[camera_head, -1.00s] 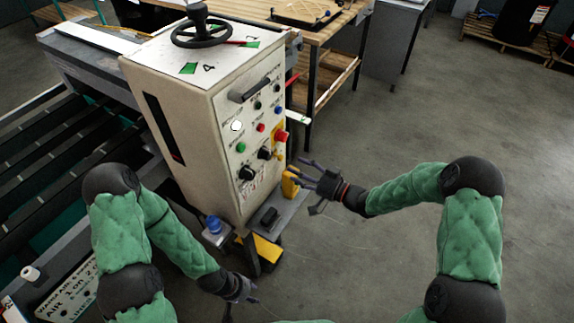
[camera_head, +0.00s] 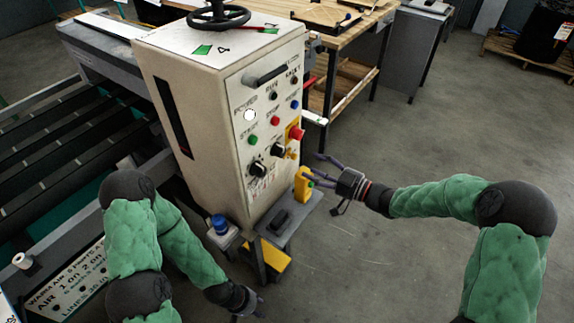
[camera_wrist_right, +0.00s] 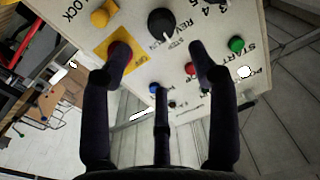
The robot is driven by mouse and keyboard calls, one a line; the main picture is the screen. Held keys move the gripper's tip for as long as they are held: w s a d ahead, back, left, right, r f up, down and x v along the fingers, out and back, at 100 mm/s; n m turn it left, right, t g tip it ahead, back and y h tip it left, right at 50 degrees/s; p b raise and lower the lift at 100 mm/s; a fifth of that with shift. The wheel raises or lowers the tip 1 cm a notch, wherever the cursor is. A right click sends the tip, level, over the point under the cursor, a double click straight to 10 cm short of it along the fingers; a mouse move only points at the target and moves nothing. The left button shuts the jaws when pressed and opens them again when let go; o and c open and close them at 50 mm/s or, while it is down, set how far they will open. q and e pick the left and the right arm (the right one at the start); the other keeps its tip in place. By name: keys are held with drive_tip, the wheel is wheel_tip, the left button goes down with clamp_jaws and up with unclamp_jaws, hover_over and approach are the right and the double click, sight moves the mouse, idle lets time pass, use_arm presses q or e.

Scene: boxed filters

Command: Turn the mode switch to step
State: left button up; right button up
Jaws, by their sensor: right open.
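The control panel (camera_head: 272,120) is the cream front of a tall cabinet. It carries two black rotary knobs, an upper one (camera_head: 278,149) and a lower one (camera_head: 258,168).
A red button (camera_head: 296,133) on a yellow plate sits right of the upper knob. A green button (camera_head: 252,139) and other small buttons are around. A yellow box (camera_head: 304,184) and a shelf (camera_head: 290,222) stick out below the panel. Open floor lies to the right.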

sight(284, 153)
use_arm(q)
wheel_tip(284, 153, down, 4)
drive_tip(key=b, duration=0.3)
use_arm(e)
drive_tip(key=shift+n, duration=0.8)
drive_tip(key=x, duration=1)
drive_tip(key=shift+w+a+r, duration=0.2)
drive_tip(key=shift+a, duration=0.15)
